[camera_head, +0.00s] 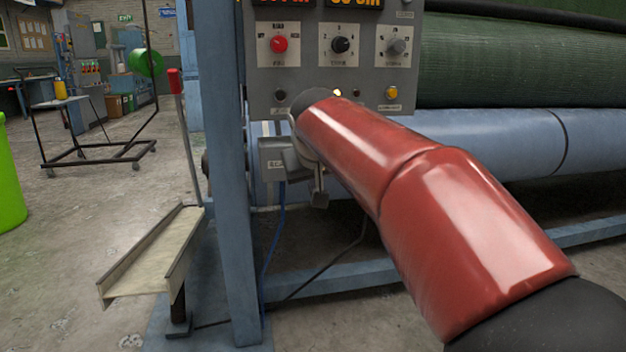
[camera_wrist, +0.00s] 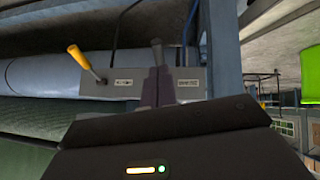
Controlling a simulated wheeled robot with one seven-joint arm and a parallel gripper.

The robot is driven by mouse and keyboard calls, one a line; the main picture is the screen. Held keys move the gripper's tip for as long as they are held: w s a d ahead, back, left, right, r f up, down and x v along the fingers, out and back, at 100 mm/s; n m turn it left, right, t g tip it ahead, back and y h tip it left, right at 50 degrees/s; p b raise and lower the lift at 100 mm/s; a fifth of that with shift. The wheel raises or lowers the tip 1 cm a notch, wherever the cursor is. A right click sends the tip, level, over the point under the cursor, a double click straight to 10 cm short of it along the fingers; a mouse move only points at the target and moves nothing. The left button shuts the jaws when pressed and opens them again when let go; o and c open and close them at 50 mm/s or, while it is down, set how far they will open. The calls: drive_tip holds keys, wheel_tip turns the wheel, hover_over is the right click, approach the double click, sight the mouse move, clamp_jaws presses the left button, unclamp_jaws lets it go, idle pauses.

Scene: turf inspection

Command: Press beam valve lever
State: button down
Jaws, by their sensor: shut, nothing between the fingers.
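The grey valve box (camera_wrist: 110,88) shows in the wrist view, which is upside down relative to the head view. Two levers stick out of it: one with a yellow handle (camera_wrist: 76,56) on the left, and one with a dark grey handle (camera_wrist: 156,46) near the centre. My gripper (camera_wrist: 157,72) is shut and empty, its fingertips over the box in line with the grey lever. I cannot tell whether they touch. In the head view the valve box (camera_head: 272,158) is partly hidden by my red arm, which also hides most of my gripper.
A control panel (camera_head: 308,65) with knobs is above the box. A blue upright (camera_head: 225,190) stands left of it. A blue roller (camera_head: 490,140) and green turf roll (camera_head: 520,65) lie to the right. A red-topped lever (camera_head: 176,85) stands left.

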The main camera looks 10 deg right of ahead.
drive_tip(key=shift+s+a+r, duration=0.1)
drive_tip(key=shift+s+r, duration=0.2)
drive_tip(key=shift+s, duration=0.45)
drive_tip(key=shift+s+a+r, duration=0.1)
drive_tip(key=shift+s+r, duration=0.15)
drive_tip(key=shift+s, duration=0.5)
